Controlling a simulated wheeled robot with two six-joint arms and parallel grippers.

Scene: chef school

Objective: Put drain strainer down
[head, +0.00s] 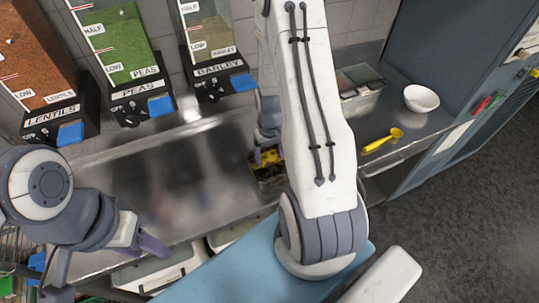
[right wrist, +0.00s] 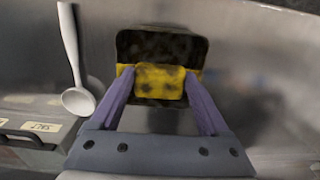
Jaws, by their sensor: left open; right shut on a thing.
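The drain strainer (head: 268,168) is a dark, speckled box-like piece with a yellow part. In the head view it shows just left of my right arm, over the steel counter (head: 160,205). My right gripper (right wrist: 160,76) is shut on the yellow part of the strainer (right wrist: 160,48), one purple finger on each side. Whether the strainer touches the counter I cannot tell. In the head view my right arm hides most of the right gripper. My left gripper (head: 108,258) is open and empty at the lower left, near the counter's front edge.
Dispensers of lentils (head: 35,65), peas (head: 128,60) and barley (head: 212,50) line the wall. The right wrist view shows a pale ladle (right wrist: 75,85). Counter left of the strainer is clear.

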